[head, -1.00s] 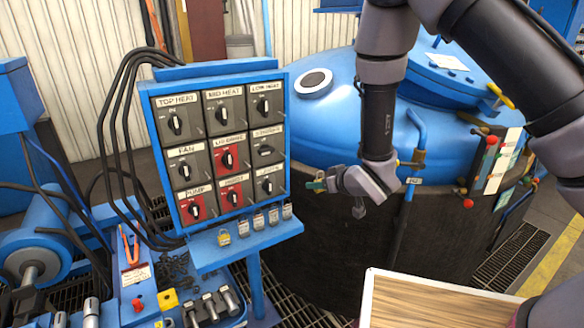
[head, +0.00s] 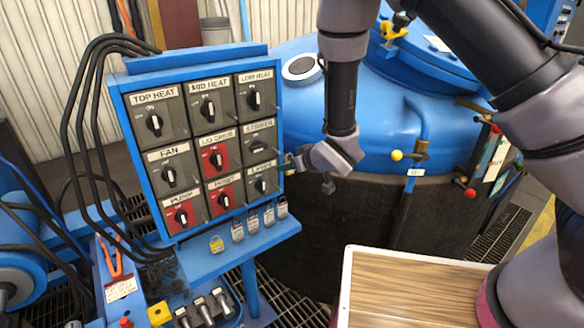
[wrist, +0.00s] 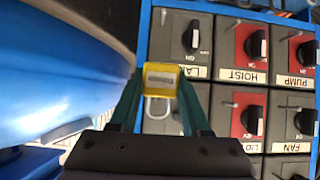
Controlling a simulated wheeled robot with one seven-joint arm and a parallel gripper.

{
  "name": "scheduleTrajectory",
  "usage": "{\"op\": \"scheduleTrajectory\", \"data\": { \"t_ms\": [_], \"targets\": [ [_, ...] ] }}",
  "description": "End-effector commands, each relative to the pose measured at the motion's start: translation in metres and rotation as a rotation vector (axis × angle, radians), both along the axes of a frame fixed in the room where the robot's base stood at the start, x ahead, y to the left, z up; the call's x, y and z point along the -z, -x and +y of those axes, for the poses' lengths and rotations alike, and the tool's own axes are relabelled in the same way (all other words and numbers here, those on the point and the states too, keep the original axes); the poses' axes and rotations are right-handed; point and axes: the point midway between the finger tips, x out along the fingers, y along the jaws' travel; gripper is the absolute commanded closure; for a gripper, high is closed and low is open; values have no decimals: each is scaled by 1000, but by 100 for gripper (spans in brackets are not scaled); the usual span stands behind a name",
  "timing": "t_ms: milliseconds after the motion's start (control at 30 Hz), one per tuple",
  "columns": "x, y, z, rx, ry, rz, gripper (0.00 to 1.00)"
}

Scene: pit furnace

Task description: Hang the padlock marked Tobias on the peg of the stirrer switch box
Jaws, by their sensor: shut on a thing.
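My gripper (head: 287,166) is shut on a yellow padlock (wrist: 161,79) at the right edge of the switch panel. In the wrist view the padlock sits between the green fingertips, its grey shackle visible; its label is too small to read. The stirrer switch box (head: 257,145) is a grey box at the right end of the panel's middle row. The padlock is in front of that side of the panel. I cannot tell whether it touches the panel. The stirrer box's peg cannot be made out; the gripper and padlock hide much of that area in the wrist view.
The blue panel has several other switch boxes, including the red lid drive box (head: 216,156) and the red hoist box (head: 224,196). The blue furnace vessel (head: 300,110) stands close on the right. A wooden-topped surface (head: 410,290) is in front.

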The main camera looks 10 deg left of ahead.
Motion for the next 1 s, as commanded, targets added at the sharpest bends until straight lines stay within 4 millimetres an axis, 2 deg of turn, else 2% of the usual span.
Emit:
{"op": "scheduleTrajectory", "data": {
  "t_ms": [1000],
  "targets": [
    [8,-38,44,1,-1,0,100]
  ]
}}
